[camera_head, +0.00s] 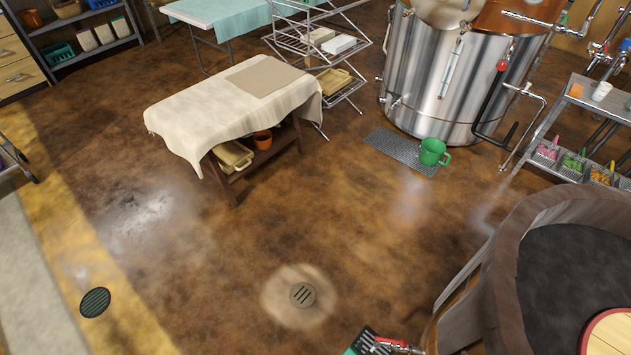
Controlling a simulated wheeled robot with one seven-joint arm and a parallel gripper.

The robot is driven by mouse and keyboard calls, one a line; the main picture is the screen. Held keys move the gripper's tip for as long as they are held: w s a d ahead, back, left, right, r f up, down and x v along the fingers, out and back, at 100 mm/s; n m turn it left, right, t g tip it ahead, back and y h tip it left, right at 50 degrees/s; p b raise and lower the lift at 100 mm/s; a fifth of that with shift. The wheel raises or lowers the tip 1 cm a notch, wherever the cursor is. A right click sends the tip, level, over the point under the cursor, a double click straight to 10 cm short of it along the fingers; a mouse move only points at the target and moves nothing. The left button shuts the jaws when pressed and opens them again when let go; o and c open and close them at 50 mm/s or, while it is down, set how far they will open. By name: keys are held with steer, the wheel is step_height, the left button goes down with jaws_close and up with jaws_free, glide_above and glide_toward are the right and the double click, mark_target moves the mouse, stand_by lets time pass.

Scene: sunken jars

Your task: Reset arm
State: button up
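My arm and gripper do not show clearly in the head view. At the bottom edge, a small black and green piece (366,342) with pale marks is cut off by the frame. A red and silver fitting sits next to it, beside the wooden vat. I cannot tell what these belong to. No object is seen held.
A cloth-covered table (190,116) stands mid-left. A steel tank (430,75) stands at the back, with a green mug (433,152) on a dark mat (388,147). A wooden vat (507,285) fills the lower right. The central floor is clear around a drain (302,295).

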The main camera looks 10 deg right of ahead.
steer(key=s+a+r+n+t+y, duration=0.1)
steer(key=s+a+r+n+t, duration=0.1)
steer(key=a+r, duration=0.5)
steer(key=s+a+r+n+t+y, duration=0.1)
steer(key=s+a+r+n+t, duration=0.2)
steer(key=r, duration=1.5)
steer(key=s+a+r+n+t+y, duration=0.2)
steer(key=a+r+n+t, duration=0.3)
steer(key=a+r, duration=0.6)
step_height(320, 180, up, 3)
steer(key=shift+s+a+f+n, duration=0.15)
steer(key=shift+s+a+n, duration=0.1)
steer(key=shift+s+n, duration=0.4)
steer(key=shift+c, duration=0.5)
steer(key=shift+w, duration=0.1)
